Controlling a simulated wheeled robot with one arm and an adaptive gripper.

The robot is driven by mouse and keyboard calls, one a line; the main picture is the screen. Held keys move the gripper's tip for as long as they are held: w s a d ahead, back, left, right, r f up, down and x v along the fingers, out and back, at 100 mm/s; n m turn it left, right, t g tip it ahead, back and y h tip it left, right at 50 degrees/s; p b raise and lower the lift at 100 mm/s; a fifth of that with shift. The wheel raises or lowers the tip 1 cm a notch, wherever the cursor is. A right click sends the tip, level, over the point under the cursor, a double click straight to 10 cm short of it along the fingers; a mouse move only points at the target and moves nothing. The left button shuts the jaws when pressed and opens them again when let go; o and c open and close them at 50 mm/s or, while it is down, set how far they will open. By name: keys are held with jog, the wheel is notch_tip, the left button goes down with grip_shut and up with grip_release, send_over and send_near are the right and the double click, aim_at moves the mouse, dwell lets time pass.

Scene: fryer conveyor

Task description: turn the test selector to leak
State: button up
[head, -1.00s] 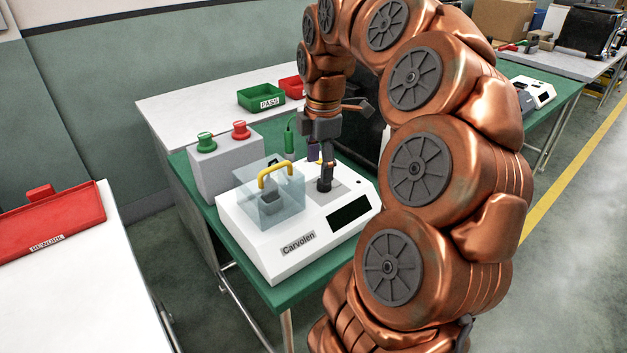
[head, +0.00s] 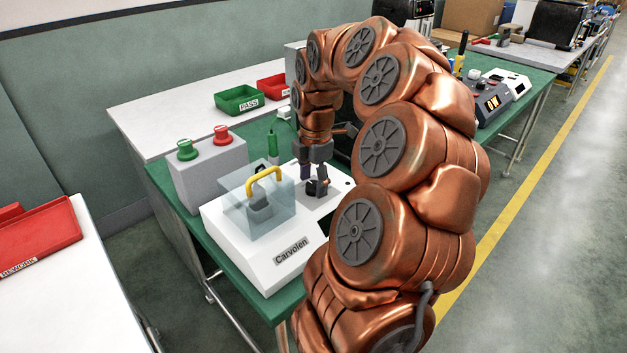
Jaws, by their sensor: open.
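The white tester marked "Carvolen" (head: 262,262) stands on the green table. A dark knob (head: 316,189), which looks like the test selector, sits on its top to the right of the clear cover. My gripper (head: 314,177) points down at this knob with its fingers apart. The fingers are at or just above the knob; I cannot tell whether they touch it. The knob's pointer and any "leak" label are too small or hidden to read. The clear cover (head: 240,207) with a yellow handle (head: 265,176) is over a dark fixture on the tester's left side.
A grey box with green and red buttons (head: 208,172) stands behind the tester. A green PASS tray (head: 239,100) and a red tray (head: 272,88) lie on the white table behind. My arm hides the tester's right front.

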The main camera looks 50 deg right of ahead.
jog(key=shift+f, duration=0.25)
jog(key=c, duration=1.1)
jog(key=shift+c, duration=0.2)
